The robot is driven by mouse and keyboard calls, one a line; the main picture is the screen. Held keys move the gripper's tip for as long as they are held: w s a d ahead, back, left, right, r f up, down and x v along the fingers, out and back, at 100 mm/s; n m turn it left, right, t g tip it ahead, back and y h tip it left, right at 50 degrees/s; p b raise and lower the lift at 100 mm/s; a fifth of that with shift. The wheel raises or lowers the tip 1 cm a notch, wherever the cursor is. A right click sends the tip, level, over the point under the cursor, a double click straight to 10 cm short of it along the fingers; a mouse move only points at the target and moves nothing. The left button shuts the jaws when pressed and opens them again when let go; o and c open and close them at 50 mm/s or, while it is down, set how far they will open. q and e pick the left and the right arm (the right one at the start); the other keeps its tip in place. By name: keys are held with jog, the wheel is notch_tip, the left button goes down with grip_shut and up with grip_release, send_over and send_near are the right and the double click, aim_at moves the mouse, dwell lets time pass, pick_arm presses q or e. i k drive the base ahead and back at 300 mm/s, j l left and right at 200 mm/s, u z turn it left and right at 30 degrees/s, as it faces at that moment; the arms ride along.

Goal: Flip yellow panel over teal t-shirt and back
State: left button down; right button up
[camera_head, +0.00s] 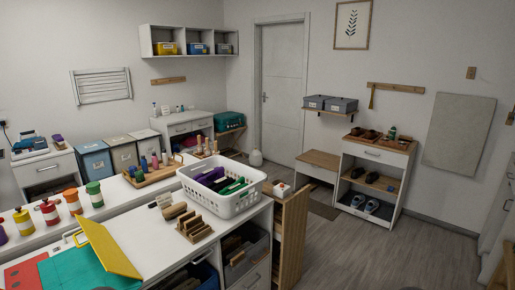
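The yellow panel (108,250) is at the lower left of the head view, on the white counter. It is tilted up off the counter along the right side of the teal t-shirt (75,272). The t-shirt lies flat, and its lower part is cut off by the frame's bottom edge. A red panel (25,275) with dark spots lies left of the t-shirt. Neither of my grippers shows in this view, and nothing is seen holding the yellow panel.
A white basket (222,203) with purple and green items stands right of the panel on the counter (150,235). A wooden rack (193,228) and brushes (172,210) are near it. Several coloured jars (94,194) line the back left. Open drawers lie below the counter's front edge.

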aim_at(112, 256)
jog(key=k+j, duration=0.1)
jog(key=j, duration=0.25)
jog(key=k+j, duration=0.1)
jog(key=j, duration=0.2)
jog(key=k+j, duration=0.25)
jog(key=j, duration=0.2)
jog(key=k+j, duration=0.25)
jog(key=j, duration=0.15)
